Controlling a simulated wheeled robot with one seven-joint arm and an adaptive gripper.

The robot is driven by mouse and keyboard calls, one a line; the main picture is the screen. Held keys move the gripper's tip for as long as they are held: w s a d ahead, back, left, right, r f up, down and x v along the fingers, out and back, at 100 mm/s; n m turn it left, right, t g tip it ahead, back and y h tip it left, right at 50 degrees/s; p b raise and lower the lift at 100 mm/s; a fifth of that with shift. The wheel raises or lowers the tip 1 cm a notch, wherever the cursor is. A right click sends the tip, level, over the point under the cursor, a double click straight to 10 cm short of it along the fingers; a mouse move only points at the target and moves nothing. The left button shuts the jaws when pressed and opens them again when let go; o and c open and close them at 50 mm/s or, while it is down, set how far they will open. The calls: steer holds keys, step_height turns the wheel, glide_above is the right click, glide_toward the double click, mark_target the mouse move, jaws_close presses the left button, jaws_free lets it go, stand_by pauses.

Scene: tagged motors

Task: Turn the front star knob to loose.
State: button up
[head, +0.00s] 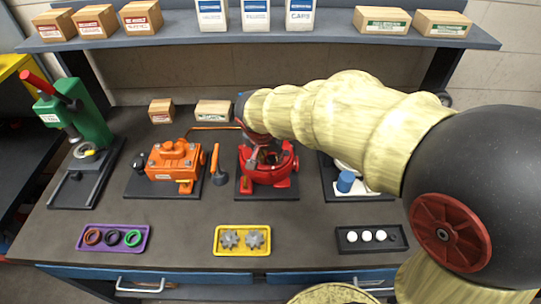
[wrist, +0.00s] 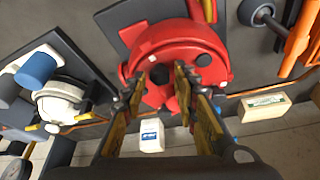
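The red motor (head: 268,167) stands on a dark base plate in the middle of the bench; my arm partly covers it in the head view. In the wrist view the red motor (wrist: 175,45) fills the upper middle. A red lobed part that looks like the star knob (wrist: 160,95) shows between my fingers. My gripper (wrist: 163,78) is open, with one finger on either side of that part. I cannot tell whether the fingers touch it. In the head view my gripper is mostly hidden at the motor's top. The knob's setting is not readable.
An orange motor (head: 174,162) stands to the left, a white motor with a blue cap (head: 346,181) to the right. A green press (head: 85,125) is far left. Purple (head: 84,239), yellow (head: 220,249) and black (head: 345,245) trays lie in front. Boxes (head: 212,110) stand behind.

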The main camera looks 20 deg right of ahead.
steer(key=c, duration=0.6)
jaws_close()
